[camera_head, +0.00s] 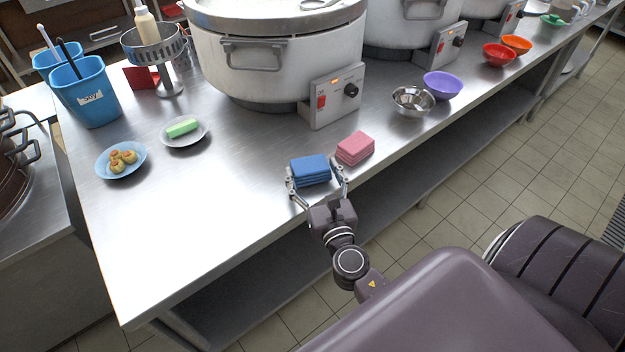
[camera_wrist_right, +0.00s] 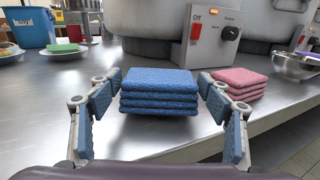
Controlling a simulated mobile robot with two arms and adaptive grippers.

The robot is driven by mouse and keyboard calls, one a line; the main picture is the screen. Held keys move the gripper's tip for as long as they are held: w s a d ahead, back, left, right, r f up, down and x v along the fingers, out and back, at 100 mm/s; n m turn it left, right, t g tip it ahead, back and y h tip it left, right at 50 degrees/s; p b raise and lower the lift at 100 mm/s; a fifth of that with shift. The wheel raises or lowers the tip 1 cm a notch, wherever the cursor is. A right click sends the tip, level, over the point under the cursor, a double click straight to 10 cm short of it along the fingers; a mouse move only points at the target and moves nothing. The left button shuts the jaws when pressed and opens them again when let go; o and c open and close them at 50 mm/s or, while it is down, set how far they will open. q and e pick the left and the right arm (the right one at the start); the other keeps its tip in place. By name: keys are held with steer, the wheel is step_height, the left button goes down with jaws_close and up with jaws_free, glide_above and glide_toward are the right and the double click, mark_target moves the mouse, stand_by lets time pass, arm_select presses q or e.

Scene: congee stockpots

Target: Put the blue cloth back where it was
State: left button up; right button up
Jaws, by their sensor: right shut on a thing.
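The blue cloth (camera_head: 310,168), folded into a thick stack, is at the front edge of the steel table. My right gripper (camera_head: 318,183) is shut on it, with one finger at each side. The cloth also shows in the right wrist view (camera_wrist_right: 158,90), level between the two fingers (camera_wrist_right: 160,92). I cannot tell whether its underside touches the table. A folded pink cloth (camera_head: 355,148) lies just right of the blue one and apart from it; it also shows in the wrist view (camera_wrist_right: 240,82). My left gripper is out of view.
A large pot cooker (camera_head: 275,70) with a control box (camera_head: 336,96) stands behind the cloths. A metal bowl (camera_head: 412,102) and purple bowl (camera_head: 443,85) are to the right. Plates with a green block (camera_head: 183,128) and buns (camera_head: 122,160) are left. The table between is clear.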

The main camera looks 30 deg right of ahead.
steer(key=shift+f, duration=0.45)
steer(key=shift+f, duration=0.1)
steer(key=o, duration=1.2)
